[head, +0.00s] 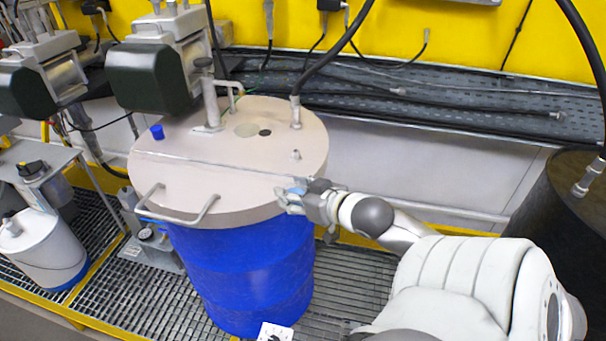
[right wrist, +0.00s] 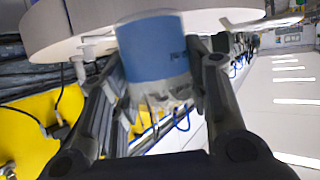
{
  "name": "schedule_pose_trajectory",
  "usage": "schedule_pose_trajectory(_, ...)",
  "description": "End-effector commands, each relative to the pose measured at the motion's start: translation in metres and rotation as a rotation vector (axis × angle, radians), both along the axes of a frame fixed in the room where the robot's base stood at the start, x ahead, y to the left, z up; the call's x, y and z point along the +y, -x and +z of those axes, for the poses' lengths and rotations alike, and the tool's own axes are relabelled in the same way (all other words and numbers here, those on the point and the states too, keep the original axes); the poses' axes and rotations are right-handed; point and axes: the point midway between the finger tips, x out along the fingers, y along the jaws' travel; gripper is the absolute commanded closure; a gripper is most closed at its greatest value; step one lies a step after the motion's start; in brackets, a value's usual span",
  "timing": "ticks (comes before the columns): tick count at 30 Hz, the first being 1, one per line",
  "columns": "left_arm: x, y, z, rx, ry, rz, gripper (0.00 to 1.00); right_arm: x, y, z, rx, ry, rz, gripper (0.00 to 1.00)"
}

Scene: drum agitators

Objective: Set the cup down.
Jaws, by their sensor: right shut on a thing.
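My right gripper (head: 300,198) reaches in from the right at the right front edge of the blue drum's beige lid (head: 215,185). It is shut on a small blue cup (head: 297,190), mostly hidden by the fingers in the head view. In the right wrist view the cup (right wrist: 155,50) sits between the two fingers (right wrist: 158,85), blue with a pale end and a crumpled, clear-looking part below. The beige lid (right wrist: 75,28) is close behind it there; I cannot tell whether they touch. My left gripper is not in view.
The lid's front right part is mostly clear. A black drum (head: 565,215) stands at right, a white canister (head: 40,250) at left.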

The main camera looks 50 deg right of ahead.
Motion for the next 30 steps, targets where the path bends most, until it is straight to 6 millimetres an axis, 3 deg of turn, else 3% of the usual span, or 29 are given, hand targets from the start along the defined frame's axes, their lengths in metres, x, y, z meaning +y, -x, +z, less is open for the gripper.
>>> schedule_pose_trajectory(12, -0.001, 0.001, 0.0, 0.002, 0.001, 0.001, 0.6, 0.124, 0.042, -0.027, 0.0, -0.013, 0.05, 0.85)
schedule_pose_trajectory(16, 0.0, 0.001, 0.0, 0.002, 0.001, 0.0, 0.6, 0.156, 0.053, -0.034, 0.0, -0.01, 0.064, 0.85)
schedule_pose_trajectory(25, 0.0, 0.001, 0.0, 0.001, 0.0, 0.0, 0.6, 0.206, 0.07, -0.045, 0.001, -0.006, 0.086, 0.85)
schedule_pose_trajectory(30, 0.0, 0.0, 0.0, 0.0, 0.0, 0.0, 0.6, 0.222, 0.076, -0.05, 0.003, -0.004, 0.095, 0.85)
